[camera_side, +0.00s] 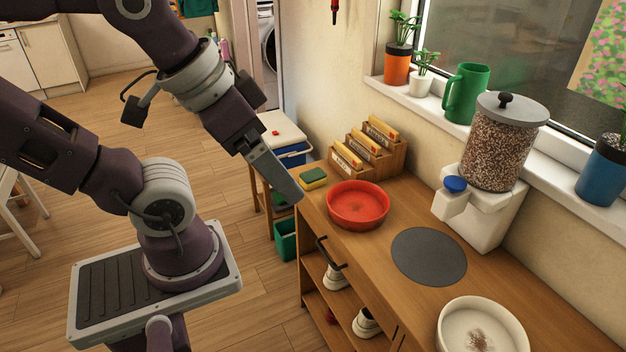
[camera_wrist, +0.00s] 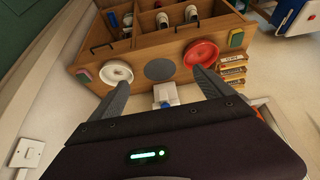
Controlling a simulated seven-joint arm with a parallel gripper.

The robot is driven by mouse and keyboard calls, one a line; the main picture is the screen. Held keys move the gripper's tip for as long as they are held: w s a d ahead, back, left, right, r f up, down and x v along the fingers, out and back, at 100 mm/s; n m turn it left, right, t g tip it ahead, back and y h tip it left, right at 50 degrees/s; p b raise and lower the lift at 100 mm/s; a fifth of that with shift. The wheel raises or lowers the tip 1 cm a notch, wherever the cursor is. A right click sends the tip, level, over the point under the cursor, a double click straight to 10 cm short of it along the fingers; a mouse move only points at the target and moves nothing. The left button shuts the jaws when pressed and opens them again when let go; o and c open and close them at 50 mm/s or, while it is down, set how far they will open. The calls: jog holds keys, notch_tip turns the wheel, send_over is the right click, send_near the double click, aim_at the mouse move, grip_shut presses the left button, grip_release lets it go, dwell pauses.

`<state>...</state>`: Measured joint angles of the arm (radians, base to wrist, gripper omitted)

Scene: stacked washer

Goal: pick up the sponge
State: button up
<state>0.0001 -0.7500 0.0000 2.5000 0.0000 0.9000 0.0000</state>
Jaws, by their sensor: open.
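The sponge (camera_side: 313,178) is a small block with a green top and yellow lower part. It lies flat at the far left end of the wooden counter, beside the red bowl (camera_side: 358,205). In the wrist view the sponge (camera_wrist: 237,38) is at upper right, next to the red bowl (camera_wrist: 201,53). My gripper (camera_side: 296,196) points down and right, its tip appearing in front of the counter's left edge, just left of the sponge. In the wrist view my gripper (camera_wrist: 160,76) shows two spread fingers with nothing between them. The sponge is outside the fingers, apart from them.
Wooden file boxes (camera_side: 370,150) stand behind the sponge. A grey round mat (camera_side: 429,257), a white bowl (camera_side: 482,328) and a grain dispenser (camera_side: 490,170) are farther right. A white-topped stand (camera_side: 277,131) is beyond the counter's left end. The wall and windowsill bound the back.

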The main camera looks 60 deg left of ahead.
jog(key=w+a+r+m+g+y, duration=0.1)
jog(key=w+a+r+m, duration=0.2)
jog(key=w, duration=0.6)
jog(key=m+g, duration=0.4)
jog(key=m, duration=0.9)
send_over(313, 174)
jog(key=a, duration=0.1)
jog(key=shift+h, duration=0.4)
jog(key=f, duration=2.7)
jog(key=shift+w+f, duration=0.15)
jog(key=shift+w, duration=0.2)
jog(key=shift+m+g, duration=0.3)
jog(key=shift+m, duration=0.2)
jog(key=f, duration=0.5)
jog(key=d+f, duration=0.1)
jog(key=f, duration=0.2)
jog(key=shift+s+f, duration=0.15)
jog(key=shift+s, duration=0.2)
jog(key=c, duration=1.4)
